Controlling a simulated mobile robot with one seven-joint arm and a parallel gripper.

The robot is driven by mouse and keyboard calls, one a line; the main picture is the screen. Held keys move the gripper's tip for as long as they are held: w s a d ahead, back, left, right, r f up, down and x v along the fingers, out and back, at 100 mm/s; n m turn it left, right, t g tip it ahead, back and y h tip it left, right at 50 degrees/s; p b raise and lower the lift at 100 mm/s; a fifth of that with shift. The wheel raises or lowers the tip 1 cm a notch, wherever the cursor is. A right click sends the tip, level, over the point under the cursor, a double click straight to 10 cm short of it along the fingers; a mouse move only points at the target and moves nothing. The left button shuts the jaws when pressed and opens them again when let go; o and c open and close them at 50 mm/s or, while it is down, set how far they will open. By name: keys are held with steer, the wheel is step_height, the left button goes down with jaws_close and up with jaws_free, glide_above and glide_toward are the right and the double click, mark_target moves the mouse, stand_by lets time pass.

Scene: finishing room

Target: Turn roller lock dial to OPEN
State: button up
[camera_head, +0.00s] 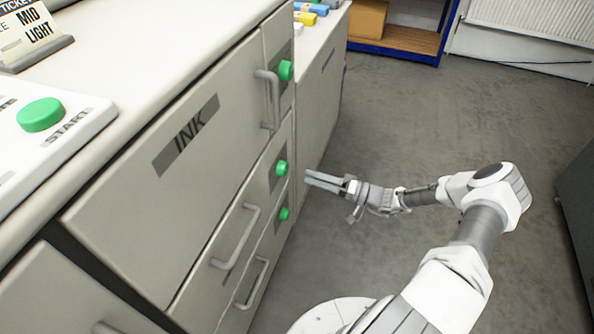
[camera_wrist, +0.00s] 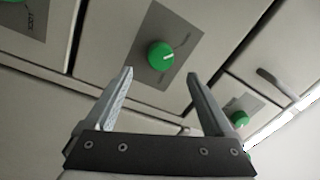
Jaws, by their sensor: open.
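Three green dials on grey plates sit on the cabinet front in the head view: an upper dial (camera_head: 285,70), a middle dial (camera_head: 281,168) and a lower dial (camera_head: 284,213). I cannot read which one is the roller lock dial. My gripper (camera_head: 307,178) is open and empty, in front of the cabinet near the middle dial. In the wrist view a green dial (camera_wrist: 160,55) with a white pointer mark shows between and beyond the open fingers (camera_wrist: 160,74), apart from them. Another green dial (camera_wrist: 238,118) is partly behind the right finger.
A large INK panel (camera_head: 190,132) and drawers with bar handles (camera_head: 236,236) are left of my gripper. A handle (camera_head: 270,98) projects beside the upper dial. A green START button (camera_head: 41,114) is at far left. The floor (camera_head: 420,120) to the right is clear.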

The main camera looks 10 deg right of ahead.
steer(key=r+p+v, duration=0.1)
steer(key=v, duration=0.9)
steer(key=shift+f, duration=0.5)
steer(key=shift+d, duration=0.1)
steer(key=s+a+r+n+g+h, duration=0.25)
steer(key=a+r+g+h, duration=0.3)
steer(key=r, duration=0.65)
steer(key=s+a+r+n+g+h, duration=0.1)
steer(key=s+a+r+g+h, duration=0.35)
steer(key=r, duration=0.65)
steer(key=s+a+r+m+t+h, duration=0.1)
steer(key=s+a+r+t+h, duration=0.2)
steer(key=s+r, duration=0.4)
steer(key=s+a+r+m+t+h, duration=0.1)
steer(key=s+a+r+t+h, duration=0.15)
steer(key=s+r, duration=0.5)
step_height(320, 180, up, 21)
steer(key=p, duration=2.1)
steer(key=shift+s+d, duration=0.2)
steer(key=shift+s, duration=0.05)
steer(key=shift+h, duration=0.25)
